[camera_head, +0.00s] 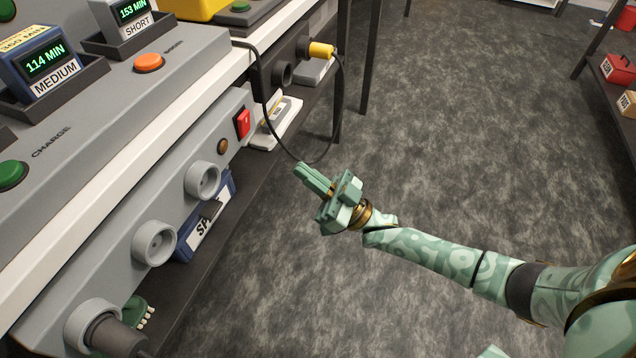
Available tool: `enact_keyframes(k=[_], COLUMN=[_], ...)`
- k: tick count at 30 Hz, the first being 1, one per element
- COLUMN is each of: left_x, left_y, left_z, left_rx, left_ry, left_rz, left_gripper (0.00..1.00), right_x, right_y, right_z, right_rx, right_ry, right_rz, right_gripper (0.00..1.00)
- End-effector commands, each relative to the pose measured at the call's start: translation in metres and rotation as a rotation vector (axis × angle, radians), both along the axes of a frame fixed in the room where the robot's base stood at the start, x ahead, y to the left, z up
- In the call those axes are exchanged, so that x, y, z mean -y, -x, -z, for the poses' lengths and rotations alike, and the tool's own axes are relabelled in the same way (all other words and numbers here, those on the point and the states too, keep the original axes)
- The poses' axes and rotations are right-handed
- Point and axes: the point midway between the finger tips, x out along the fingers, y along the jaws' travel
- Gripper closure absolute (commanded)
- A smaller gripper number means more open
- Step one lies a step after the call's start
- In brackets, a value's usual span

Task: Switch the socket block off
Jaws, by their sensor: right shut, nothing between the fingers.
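The socket block (178,190) is a long grey box fixed along the front of the bench, with several round sockets facing out. A dark plug sits in its nearest socket, and the other sockets in view look empty. A red rocker switch (243,123) is at the block's far end, beside a small amber round lamp (222,146). I cannot tell which way the rocker is tipped. My right gripper (301,171) is shut and empty, in the air to the right of the block and apart from the switch. My left gripper is not in view.
A black cable (341,100) from a yellow plug (320,50) hangs in a loop just beyond my right gripper. A blue box (190,240) and a white item (275,122) lie on the shelf below.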

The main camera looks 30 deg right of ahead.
Motion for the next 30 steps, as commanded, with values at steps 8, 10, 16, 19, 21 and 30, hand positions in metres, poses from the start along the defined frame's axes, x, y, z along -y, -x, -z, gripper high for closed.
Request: enact_keyframes(k=[8, 10, 16, 19, 21, 30], left_x=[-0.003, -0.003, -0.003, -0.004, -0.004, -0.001], left_y=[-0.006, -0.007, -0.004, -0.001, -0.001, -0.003], left_z=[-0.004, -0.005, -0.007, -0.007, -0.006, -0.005], left_rx=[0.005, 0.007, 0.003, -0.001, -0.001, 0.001], left_ry=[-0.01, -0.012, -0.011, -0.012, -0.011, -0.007], left_rz=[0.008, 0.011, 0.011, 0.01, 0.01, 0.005], left_gripper=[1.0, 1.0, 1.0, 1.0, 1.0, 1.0], right_x=[0.01, 0.01, 0.01, 0.01, 0.01, -0.001], right_y=[0.012, 0.013, 0.013, 0.013, 0.013, -0.003], right_z=[0.022, 0.022, 0.022, 0.022, 0.022, 0.051], right_rx=[0.0, 0.0, 0.0, 0.0, 0.0, -0.095], right_ry=[-0.002, -0.002, -0.001, -0.001, -0.001, 0.182], right_rz=[0.0, 0.0, -0.001, -0.001, -0.001, 0.064], right_gripper=[1.0, 1.0, 1.0, 1.0, 1.0, 1.0])
